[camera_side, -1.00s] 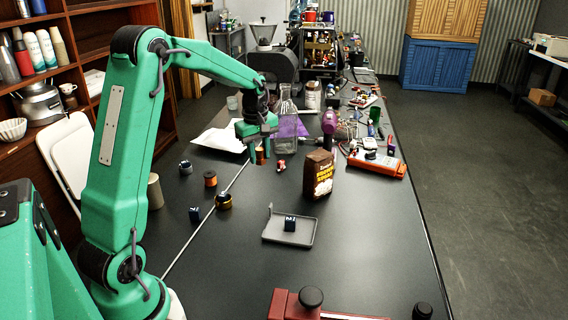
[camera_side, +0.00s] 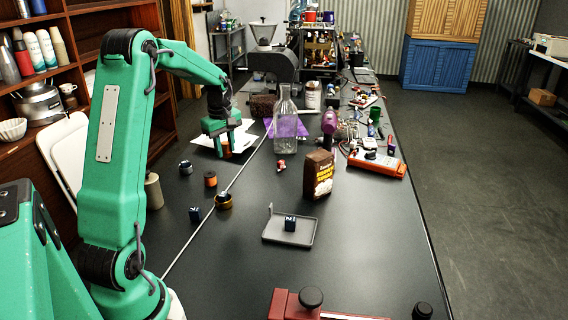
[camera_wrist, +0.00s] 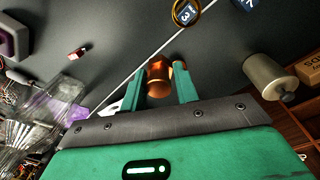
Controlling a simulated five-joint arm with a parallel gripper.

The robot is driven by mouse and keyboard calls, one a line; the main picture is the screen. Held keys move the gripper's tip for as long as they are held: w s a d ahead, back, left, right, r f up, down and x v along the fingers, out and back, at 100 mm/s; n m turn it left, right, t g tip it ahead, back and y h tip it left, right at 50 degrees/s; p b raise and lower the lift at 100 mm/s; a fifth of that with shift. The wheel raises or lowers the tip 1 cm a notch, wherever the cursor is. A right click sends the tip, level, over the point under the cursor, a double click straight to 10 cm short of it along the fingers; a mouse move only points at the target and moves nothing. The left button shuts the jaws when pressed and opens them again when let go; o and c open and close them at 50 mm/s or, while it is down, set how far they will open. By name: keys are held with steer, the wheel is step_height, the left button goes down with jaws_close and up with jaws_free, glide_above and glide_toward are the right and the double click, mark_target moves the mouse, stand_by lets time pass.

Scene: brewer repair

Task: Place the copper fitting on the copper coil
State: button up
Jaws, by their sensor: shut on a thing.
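My gripper (camera_side: 222,154) is shut on the copper fitting (camera_side: 227,150), a small copper cylinder, and holds it over the back left of the table. In the wrist view the fitting (camera_wrist: 159,78) sits between the two green fingers. A copper-orange spool (camera_side: 210,180) with a dark top, which looks like the copper coil, stands upright on the table, nearer the side camera than the gripper and apart from it. In the wrist view a copper edge shows just behind the fitting; I cannot tell whether it is the spool.
A brass-coloured ring (camera_side: 224,202) with a dark cube stands near the spool; more dark cubes lie around. A thin rod (camera_side: 205,220) crosses the table. A glass bottle (camera_side: 286,130), brown bag (camera_side: 319,175) and grey tray (camera_side: 275,236) stand to the right.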

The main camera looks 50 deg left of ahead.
glide_above(209, 173)
step_height(209, 173, down, 6)
steer(key=shift+d+r, duration=0.1)
steer(key=shift+r, duration=0.15)
steer(key=shift+f, duration=2)
steer(key=shift+f, duration=0.1)
steer(key=o, duration=1)
step_height(209, 173, up, 12)
steer(key=d, duration=0.1)
steer(key=shift+s, duration=0.4)
